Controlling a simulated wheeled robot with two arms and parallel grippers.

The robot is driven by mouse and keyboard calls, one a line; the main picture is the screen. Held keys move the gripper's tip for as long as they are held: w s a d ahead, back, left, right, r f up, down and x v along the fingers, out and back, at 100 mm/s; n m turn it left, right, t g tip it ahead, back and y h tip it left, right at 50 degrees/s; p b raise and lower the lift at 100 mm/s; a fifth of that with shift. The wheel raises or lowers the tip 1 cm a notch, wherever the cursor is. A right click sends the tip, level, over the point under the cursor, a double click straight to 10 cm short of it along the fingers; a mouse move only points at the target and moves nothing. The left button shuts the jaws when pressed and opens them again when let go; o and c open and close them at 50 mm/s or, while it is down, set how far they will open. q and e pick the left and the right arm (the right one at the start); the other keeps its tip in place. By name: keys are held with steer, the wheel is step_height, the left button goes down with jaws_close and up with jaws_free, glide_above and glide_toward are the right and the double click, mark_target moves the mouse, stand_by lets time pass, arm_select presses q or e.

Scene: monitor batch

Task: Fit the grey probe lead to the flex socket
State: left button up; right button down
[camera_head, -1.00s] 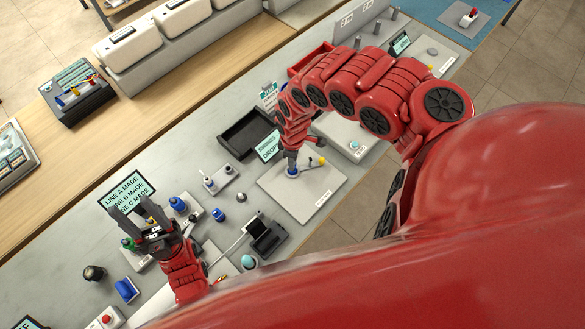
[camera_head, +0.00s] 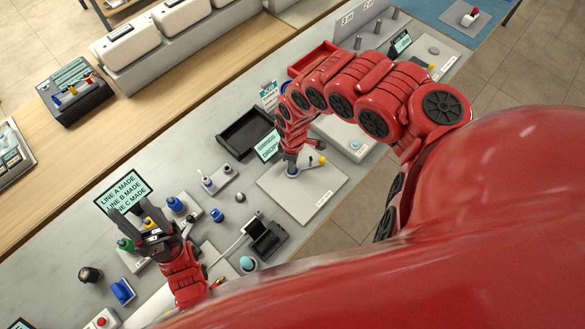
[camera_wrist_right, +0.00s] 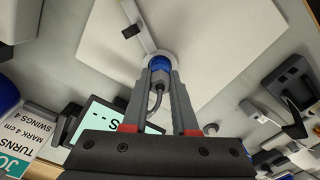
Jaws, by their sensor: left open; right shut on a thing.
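The grey probe lead (camera_wrist_right: 157,98) shows in the right wrist view as a thin grey cable curving out of a blue plug end (camera_wrist_right: 160,64). My right gripper (camera_head: 291,170) is shut on it, with a finger on either side in the wrist view (camera_wrist_right: 160,78). The plug stands over a pale round collar on the light plate (camera_head: 312,202), beside an arm with a yellow knob (camera_head: 322,160). This collar appears to be the flex socket; the fingers hide how deep the plug sits. My left gripper (camera_head: 128,212) is open over the left connectors.
Next to my left gripper are a green connector (camera_head: 125,245), a blue one (camera_head: 176,204) and a line sign (camera_head: 124,190). A black tray (camera_head: 245,133) and a DROP sign (camera_head: 268,147) stand behind the plate. A black cradle (camera_head: 265,236) stands in front.

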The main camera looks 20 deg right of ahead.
steer(key=shift+f, duration=0.1)
stand_by(0.5)
steer(key=c, duration=0.6)
jaws_free()
